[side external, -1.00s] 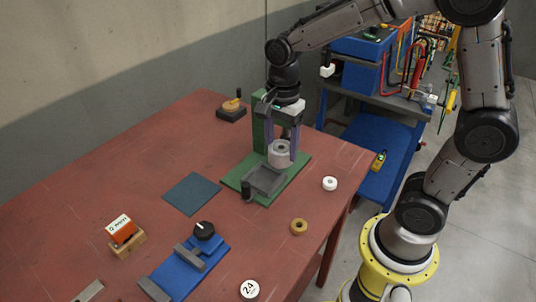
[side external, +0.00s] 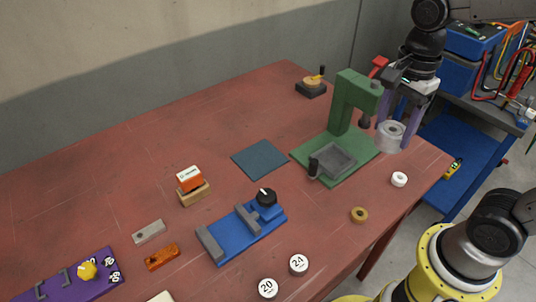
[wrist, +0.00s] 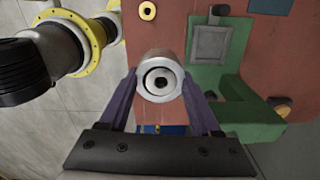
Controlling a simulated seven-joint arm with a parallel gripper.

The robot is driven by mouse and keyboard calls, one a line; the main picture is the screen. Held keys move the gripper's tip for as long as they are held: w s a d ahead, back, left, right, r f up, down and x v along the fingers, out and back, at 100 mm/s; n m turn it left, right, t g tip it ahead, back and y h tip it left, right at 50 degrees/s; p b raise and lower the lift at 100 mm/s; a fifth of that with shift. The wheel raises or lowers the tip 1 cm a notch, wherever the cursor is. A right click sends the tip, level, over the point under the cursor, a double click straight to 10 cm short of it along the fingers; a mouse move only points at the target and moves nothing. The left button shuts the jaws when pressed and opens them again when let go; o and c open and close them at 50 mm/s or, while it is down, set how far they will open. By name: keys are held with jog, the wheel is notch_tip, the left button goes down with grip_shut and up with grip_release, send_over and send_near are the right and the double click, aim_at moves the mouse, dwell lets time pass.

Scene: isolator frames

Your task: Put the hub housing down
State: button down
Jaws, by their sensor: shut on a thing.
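The hub housing (side external: 391,136) is a short light-grey cylinder with a bore in its middle. My gripper (side external: 393,122) is shut on it and holds it off the table, to the right of the green press (side external: 345,112). In the wrist view the housing (wrist: 160,58) is between the two purple fingers (wrist: 160,98), with its bored round face toward the camera. The press (wrist: 265,115) is to its right there. The red table (side external: 225,125) shows around the housing near the table's right edge. I cannot tell the exact height.
The press's grey tray (side external: 337,158) is empty. A white ring (side external: 399,179) and a brass ring (side external: 359,215) lie near the right edge. A dark teal mat (side external: 259,159) lies bare left of the press. A blue fixture (side external: 240,234) stands in front.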

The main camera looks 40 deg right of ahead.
jog(key=w+a, duration=0.5)
jog(key=w, duration=0.4)
jog(key=n, duration=0.1)
send_over(260, 158)
jog(key=f, duration=1.1)
jog(key=shift+s+f, duration=0.25)
jog(key=shift+s, duration=0.15)
jog(key=shift+w+a+f, duration=0.1)
jog(key=shift+w+f, duration=0.4)
jog(key=shift+f, duration=1.55)
jog(key=shift+f, duration=0.1)
jog(key=shift+c, duration=0.5)
grip_release()
jog(key=shift+s+f, duration=0.1)
jog(key=shift+f, duration=0.05)
